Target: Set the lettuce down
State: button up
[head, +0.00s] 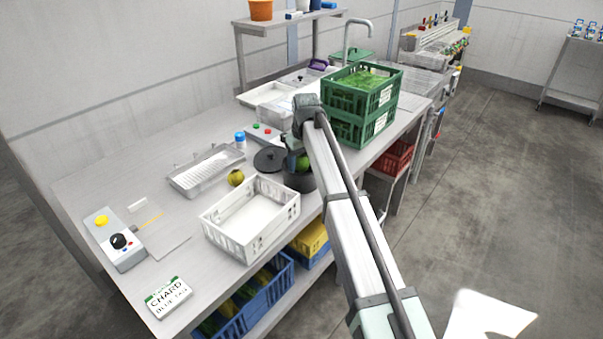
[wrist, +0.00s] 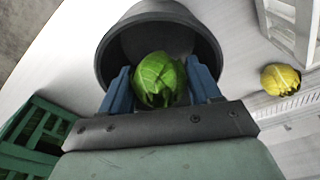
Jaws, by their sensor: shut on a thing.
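My gripper (wrist: 162,80) is shut on a green lettuce (wrist: 160,72), held between its two blue fingers. The lettuce is in front of the mouth of a dark round bin (wrist: 112,52) in the wrist view. How deep it sits relative to the rim I cannot tell. In the head view my arm covers most of the gripper, and a bit of the green lettuce (head: 303,162) shows at the dark bin (head: 299,182). A second, yellowish head (head: 236,177) lies on the table, also in the wrist view (wrist: 281,79).
A white crate (head: 262,238), empty, stands at the table's front, beside the bin. A dark round disc (head: 269,160) and a metal tray (head: 206,172) lie behind. Stacked green crates (head: 362,128) with greens stand right. A control box (head: 118,243) and chard card (head: 168,297) are at left.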

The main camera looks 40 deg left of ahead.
aim_at(301, 172)
jog(key=shift+f, duration=2.1)
jog(key=shift+f, duration=0.15)
jog(key=o, duration=0.8)
jog(key=r, duration=0.4)
jog(key=d+r, duration=0.1)
jog(key=r, duration=0.7)
jog(key=shift+s+d+r, duration=0.15)
jog(key=shift+s+d, duration=0.05)
jog(key=shift+s, duration=0.1)
